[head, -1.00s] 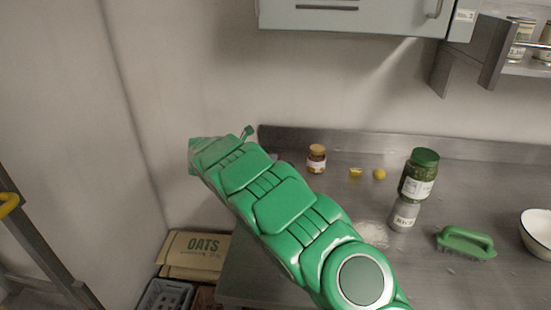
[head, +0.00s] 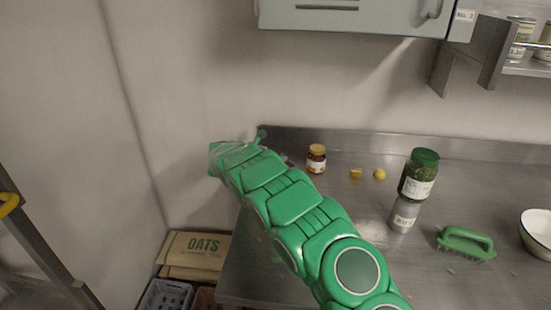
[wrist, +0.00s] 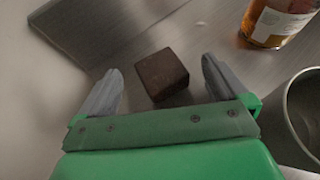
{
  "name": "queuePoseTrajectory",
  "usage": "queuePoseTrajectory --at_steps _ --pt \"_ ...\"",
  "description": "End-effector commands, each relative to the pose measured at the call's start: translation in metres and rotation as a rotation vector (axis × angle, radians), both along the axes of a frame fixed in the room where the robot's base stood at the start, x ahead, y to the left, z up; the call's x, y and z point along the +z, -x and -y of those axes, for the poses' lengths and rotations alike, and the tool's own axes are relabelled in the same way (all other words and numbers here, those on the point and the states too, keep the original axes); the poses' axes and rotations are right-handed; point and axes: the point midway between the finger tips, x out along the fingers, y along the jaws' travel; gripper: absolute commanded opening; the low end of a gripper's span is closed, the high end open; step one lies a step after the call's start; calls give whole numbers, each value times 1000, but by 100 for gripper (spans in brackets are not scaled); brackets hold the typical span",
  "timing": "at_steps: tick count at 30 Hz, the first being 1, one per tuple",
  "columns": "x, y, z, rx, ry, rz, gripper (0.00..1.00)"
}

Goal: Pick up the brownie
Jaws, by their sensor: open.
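The brownie (wrist: 161,75) is a small dark brown block on the steel counter in the wrist view. It lies just beyond and between the fingertips of my gripper (wrist: 159,82). The two grey fingers are spread apart, with nothing between them touching the brownie that I can see. In the head view my green arm reaches over the left end of the counter. There the arm hides the brownie, and the fingertips cannot be made out.
An amber jar (wrist: 276,22) stands right of the brownie, and a metal container (wrist: 303,105) is close to my right finger. A wall rises behind.

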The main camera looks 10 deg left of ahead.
Motion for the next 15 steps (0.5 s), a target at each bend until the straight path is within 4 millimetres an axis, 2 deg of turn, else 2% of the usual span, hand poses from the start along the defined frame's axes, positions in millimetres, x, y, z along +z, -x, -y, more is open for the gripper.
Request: queuePoseTrajectory --at_steps 3,10,11,15 --pt "-6 -7 5 0 0 -2 100" --pt "-6 -8 6 0 1 -2 100" --pt "-6 -8 6 0 1 -2 98" --pt "-6 -8 6 0 1 -2 77"
